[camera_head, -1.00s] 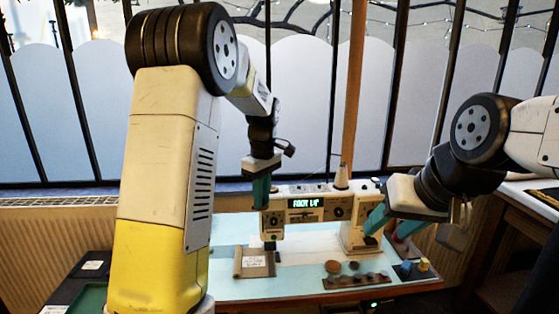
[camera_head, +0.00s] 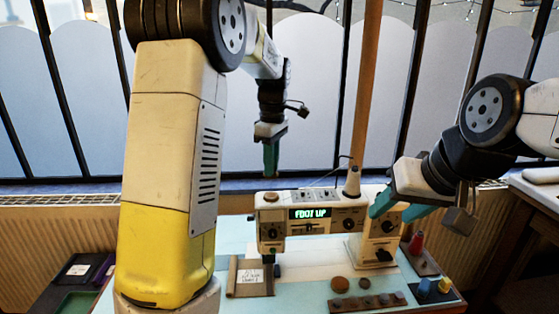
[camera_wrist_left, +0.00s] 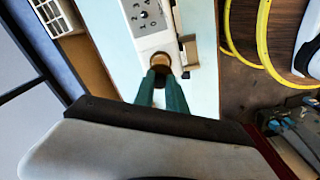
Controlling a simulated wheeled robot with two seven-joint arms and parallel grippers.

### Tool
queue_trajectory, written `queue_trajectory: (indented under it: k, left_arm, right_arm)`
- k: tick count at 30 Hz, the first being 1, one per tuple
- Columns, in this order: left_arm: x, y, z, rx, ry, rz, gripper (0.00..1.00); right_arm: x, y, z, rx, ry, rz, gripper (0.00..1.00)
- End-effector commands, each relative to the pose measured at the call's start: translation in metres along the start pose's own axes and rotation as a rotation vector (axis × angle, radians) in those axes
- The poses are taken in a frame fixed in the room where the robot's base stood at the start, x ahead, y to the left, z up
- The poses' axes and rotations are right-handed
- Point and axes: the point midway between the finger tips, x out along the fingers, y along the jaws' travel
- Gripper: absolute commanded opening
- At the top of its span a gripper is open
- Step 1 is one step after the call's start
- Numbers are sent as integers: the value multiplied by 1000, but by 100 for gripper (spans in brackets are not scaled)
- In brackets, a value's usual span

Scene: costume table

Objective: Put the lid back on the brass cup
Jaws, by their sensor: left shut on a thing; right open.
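My left gripper (camera_head: 271,158) hangs above the left end of a sewing machine, its teal fingers pointing down. In the left wrist view its fingers (camera_wrist_left: 161,88) come close together at a small brownish-brass round thing (camera_wrist_left: 160,61). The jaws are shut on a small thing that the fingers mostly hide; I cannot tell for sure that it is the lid. A small round brass-coloured piece (camera_head: 271,196) sits on the machine top, below the left fingertips and apart from them. I cannot tell whether it is the cup. My right gripper (camera_head: 378,211) is open beside the machine's right end.
The sewing machine (camera_head: 325,226) stands on a pale blue table. In front lie a brown round piece (camera_head: 340,284) and a strip with several dark knobs (camera_head: 368,302). A thread cone (camera_head: 352,180) stands on the machine; a red spool (camera_head: 416,243) is at right.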

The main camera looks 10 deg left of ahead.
Motion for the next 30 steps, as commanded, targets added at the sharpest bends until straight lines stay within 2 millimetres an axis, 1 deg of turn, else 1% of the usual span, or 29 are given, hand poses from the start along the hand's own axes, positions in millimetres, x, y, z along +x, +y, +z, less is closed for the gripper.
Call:
queue_trajectory:
  k: [12,18,24,30]
  left_arm:
    - [39,-1,1,0,-1,-3,0]
    - [53,0,2,0,0,-1,0]
    - [60,0,2,0,0,-1,0]
    - [60,0,2,0,0,-1,0]
  right_arm:
    - [0,0,0,0,0,0,48]
    - [0,0,0,0,0,0,48]
    - [0,0,0,0,0,0,48]
    - [0,0,0,0,0,0,48]
